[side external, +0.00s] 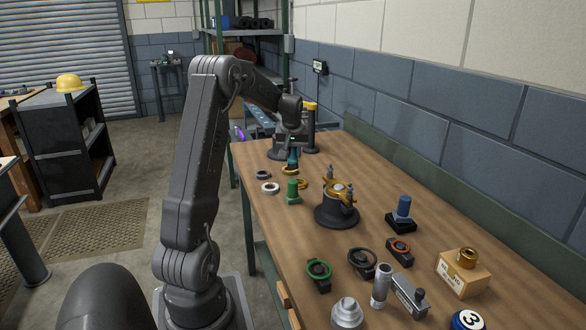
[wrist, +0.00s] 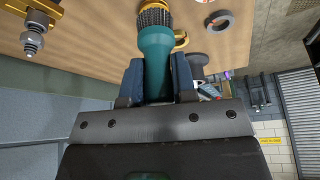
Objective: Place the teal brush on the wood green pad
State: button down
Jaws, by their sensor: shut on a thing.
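The teal brush (wrist: 154,48) is held between the two blue-grey fingers of my gripper (wrist: 158,78) in the wrist view. Its dark, ribbed end with a gold band points away from the gripper. In the side external view the brush (side external: 293,156) hangs below my gripper (side external: 292,147), over the far left part of the table. A brass piece lies just under or behind its lower end; I cannot tell whether they touch. I cannot make out a wood green pad for certain in either view.
On the wooden table (side external: 390,182), a green cylinder (side external: 293,192), pale ring (side external: 270,188) and dark ring (side external: 263,175) lie near the brush. A black round casing with brass top (side external: 338,210) stands mid-table. Several clamps and a cardboard box (side external: 463,274) occupy the near end.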

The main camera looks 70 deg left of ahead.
aim_at(293, 159)
jog(key=shift+f, duration=2.35)
jog(key=c, duration=0.9)
grip_release()
jog(key=shift+f, duration=0.15)
